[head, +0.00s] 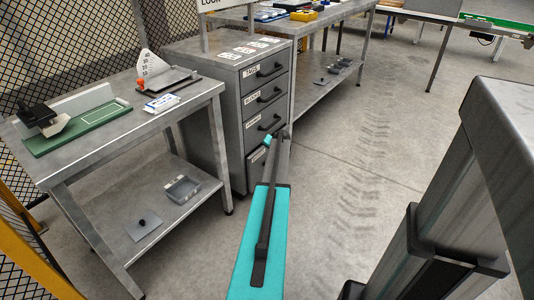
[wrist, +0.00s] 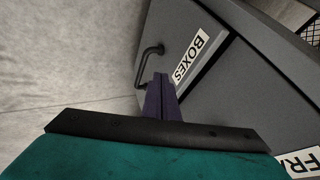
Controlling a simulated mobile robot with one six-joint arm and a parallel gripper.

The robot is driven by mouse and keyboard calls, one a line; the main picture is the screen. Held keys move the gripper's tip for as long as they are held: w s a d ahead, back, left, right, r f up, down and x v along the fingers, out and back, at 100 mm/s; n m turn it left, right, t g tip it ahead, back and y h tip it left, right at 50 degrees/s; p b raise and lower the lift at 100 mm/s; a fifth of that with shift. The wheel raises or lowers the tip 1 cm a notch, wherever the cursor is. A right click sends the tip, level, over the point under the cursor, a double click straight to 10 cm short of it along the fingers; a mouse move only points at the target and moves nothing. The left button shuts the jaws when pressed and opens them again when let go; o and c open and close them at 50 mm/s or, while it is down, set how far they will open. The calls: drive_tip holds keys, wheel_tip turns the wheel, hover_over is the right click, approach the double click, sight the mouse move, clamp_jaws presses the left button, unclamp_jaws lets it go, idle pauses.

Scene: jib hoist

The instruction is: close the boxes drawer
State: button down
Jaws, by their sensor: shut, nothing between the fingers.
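The boxes drawer (head: 256,168) is the lowest in the grey cabinet (head: 207,80); my arm hides part of it in the head view. In the wrist view its grey front shows the label BOXES (wrist: 191,57) and a dark bar handle (wrist: 145,62). My gripper (wrist: 162,82) is shut and empty, its fingertips close in front of this drawer front, between handle and label in the picture. I cannot tell whether they touch it, or how far the drawer stands out. The drawer above, with a label beginning FRA (wrist: 300,162), is at the lower right.
A steel workbench (head: 140,121) with a green board (head: 75,130) and a scale stand (head: 160,77) stands left of the cabinet. Another bench (head: 345,20) runs behind it. The floor right of the cabinet (head: 350,170) is clear.

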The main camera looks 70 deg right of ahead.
drive_tip(key=p+v, duration=0.1)
drive_tip(key=v, duration=0.8)
drive_tip(key=shift+w+p, duration=0.2)
drive_tip(key=shift+p, duration=0.1)
